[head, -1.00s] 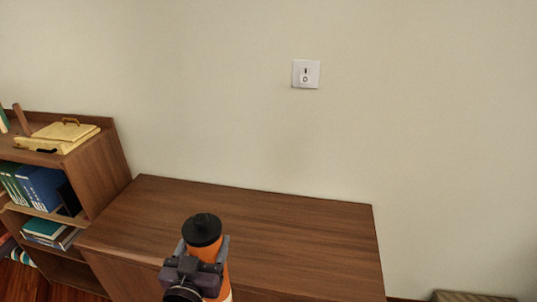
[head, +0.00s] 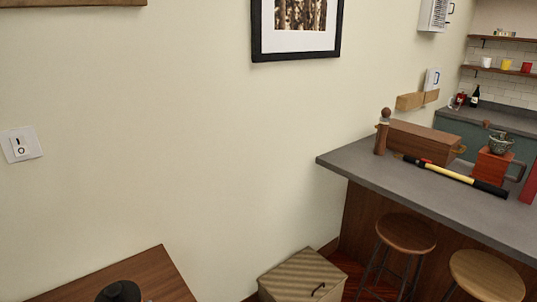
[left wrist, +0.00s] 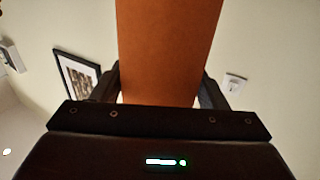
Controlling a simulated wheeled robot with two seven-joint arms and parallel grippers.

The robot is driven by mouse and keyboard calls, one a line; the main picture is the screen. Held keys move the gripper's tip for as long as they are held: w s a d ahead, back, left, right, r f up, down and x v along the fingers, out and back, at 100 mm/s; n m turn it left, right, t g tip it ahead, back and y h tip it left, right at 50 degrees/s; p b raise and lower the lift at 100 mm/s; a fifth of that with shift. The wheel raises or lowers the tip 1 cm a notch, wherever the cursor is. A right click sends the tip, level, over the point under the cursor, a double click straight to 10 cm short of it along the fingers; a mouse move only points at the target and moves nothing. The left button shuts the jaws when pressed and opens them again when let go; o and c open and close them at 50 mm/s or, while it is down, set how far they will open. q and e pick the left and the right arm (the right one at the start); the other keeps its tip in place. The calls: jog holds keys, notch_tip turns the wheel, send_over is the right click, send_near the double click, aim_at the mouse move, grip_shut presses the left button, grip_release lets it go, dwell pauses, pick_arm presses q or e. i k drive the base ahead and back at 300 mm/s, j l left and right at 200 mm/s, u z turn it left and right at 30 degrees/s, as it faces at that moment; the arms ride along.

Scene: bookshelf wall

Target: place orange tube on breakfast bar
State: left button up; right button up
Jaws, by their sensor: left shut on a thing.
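The orange tube (left wrist: 168,50) fills the upper middle of the left wrist view, between the fingers of my left gripper (left wrist: 160,88), which is shut on it. In the head view only the tube's black cap (head: 118,292) shows at the bottom left edge, by the brown wooden cabinet top (head: 160,272). The rest of the tube and the gripper are below that view. The breakfast bar (head: 365,160) is a grey counter at the right, well apart from the tube. My right gripper is in neither view.
On the bar are a wooden box (head: 425,141), a wooden mill (head: 382,132), a long yellow and black tool (head: 450,173) and an orange-red block (head: 492,166) with a bowl. Stools (head: 406,233) stand before it. A lidded box (head: 300,276) sits on the floor. The bar's near left corner is clear.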

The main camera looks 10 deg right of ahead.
aim_at(431, 176)
jog(key=l+z, duration=0.25)
jog(key=z, duration=0.2)
jog(key=i+l+z, duration=0.1)
jog(key=z, duration=0.3)
jog(key=i+l+z, duration=0.15)
jog(key=z, duration=0.3)
jog(key=i+l+z, duration=0.3)
jog(key=i+l, duration=0.15)
jog(key=i+l+z, duration=0.3)
jog(key=i, duration=0.2)
jog(key=l, duration=0.05)
